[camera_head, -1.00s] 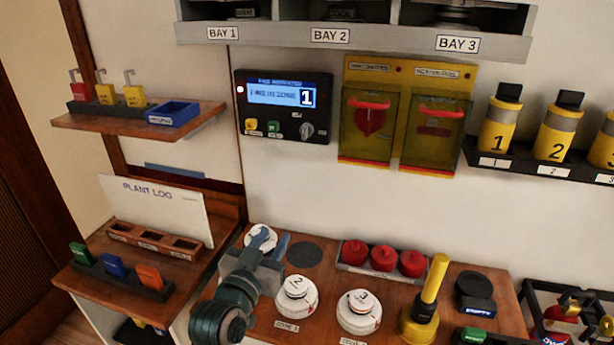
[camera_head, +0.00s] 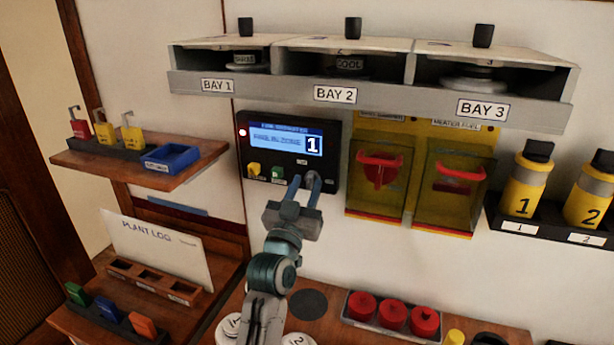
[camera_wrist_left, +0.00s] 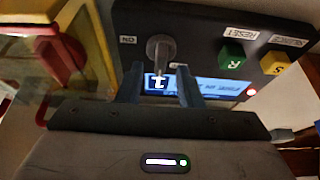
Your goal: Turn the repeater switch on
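The black fire repeater panel (camera_head: 287,185) hangs on the wall, its blue screen showing a zone message with a large 1. Its grey rotary switch (camera_head: 312,180) is at the lower right, partly behind my gripper in the head view. The switch (camera_wrist_left: 160,48) shows clearly in the left wrist view, with an ON label beside it. My left gripper (camera_head: 305,182) is open, its two fingers pointing at the switch. In the wrist view the left gripper's fingertips (camera_wrist_left: 158,68) straddle the switch's handle; I cannot tell whether they touch it. My right gripper is not in view.
A yellow button (camera_head: 254,169) and a green button (camera_head: 277,174) sit left of the switch. A yellow cabinet with red handles (camera_head: 380,162) is close on the right. The bay shelf (camera_head: 380,98) juts out above. A red light (camera_head: 242,132) glows on the panel.

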